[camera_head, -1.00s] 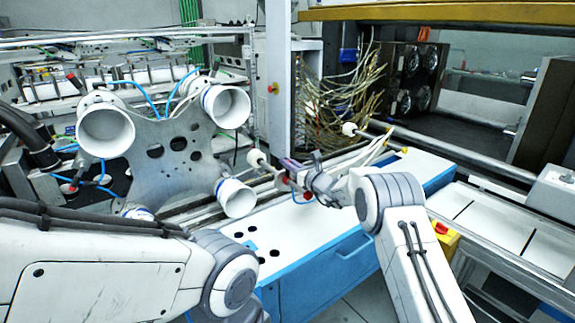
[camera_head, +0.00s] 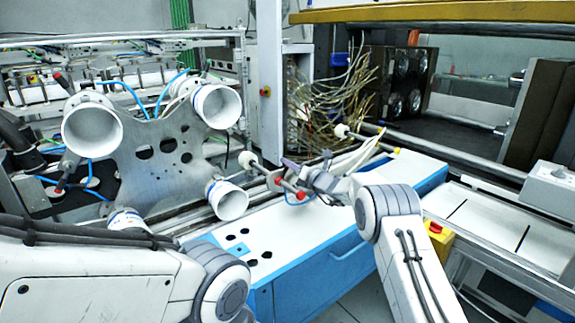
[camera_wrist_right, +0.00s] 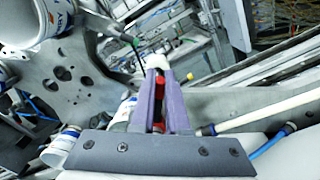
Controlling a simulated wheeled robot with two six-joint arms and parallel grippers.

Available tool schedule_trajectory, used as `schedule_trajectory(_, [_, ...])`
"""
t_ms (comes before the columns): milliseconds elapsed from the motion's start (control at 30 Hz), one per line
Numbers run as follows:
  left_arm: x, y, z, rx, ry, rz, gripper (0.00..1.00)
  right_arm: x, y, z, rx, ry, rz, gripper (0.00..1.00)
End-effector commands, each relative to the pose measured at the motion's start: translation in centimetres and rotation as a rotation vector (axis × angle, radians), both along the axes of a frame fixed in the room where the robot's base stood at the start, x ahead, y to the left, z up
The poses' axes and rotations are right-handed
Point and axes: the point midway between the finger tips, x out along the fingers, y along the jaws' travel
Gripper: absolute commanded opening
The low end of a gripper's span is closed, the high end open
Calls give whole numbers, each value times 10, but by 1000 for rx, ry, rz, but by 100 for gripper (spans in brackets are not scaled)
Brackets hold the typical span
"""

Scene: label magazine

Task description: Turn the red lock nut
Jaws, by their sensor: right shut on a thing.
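In the head view my right gripper (camera_head: 286,172) reaches in from the right to a rod with a white cup at its end. Its jaws are shut on the red lock nut (camera_head: 278,181), which shows only as a small red spot there. In the right wrist view the two purple-grey fingers (camera_wrist_right: 160,88) point away from the camera, with the red nut (camera_wrist_right: 159,86) showing in the narrow gap between them. The fingers hide most of the nut. My left arm crosses the lower left of the head view, but its gripper is out of view.
A second red fitting (camera_head: 301,195) with a blue hose sits close to the gripper. A metal plate (camera_head: 165,175) with large white cups (camera_head: 93,131) stands to the left. The blue and white cabinet (camera_head: 320,258) lies below. Loose cables (camera_head: 335,90) hang behind.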

Motion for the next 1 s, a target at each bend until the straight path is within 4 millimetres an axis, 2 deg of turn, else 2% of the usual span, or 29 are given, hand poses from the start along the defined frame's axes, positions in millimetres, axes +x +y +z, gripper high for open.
schedule_trajectory(433, [0, 0, 0, 0, 0, 0, 50, 1, -2, 1, 11, 5, -4, 0])
schedule_trajectory(500, [0, 0, 0, 0, 0, 0, 50, 1, -2, 1, 11, 5, -4, 32])
schedule_trajectory(533, [0, 0, 0, 0, 0, 0, 50, 1, -2, 1, 11, 5, -4, 42])
schedule_trajectory(1000, [0, 0, -3, 0, 0, 0, 50, -5, -6, 0, 10, 7, -1, 42])
